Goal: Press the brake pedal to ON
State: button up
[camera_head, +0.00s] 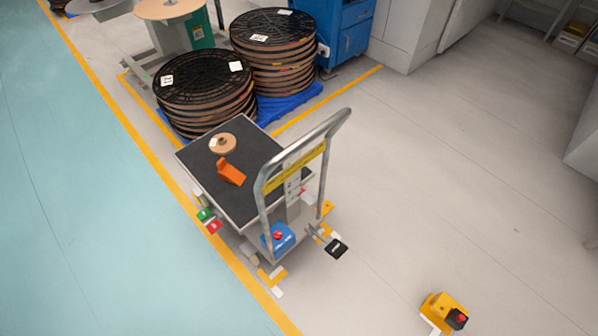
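A platform cart (262,140) with a dark deck and a metal push handle (341,120) stands in the middle of the head view. A black pedal with a small white mark (337,248) sticks out low at its handle end. A green tab (205,214) and a red tab (213,227) stick out low at the cart's left side. Which of these is the brake pedal, and whether it is at ON, I cannot tell. My gripper is not in view.
An orange wedge (230,172) and a small tan reel (222,144) lie on the deck. A blue box with a red button (279,238) is at the handle end. A yellow box (442,308) stands on the floor. Stacked reels (205,90) are behind.

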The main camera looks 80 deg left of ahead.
aim_at(211, 222)
jog(key=u, duration=2.8)
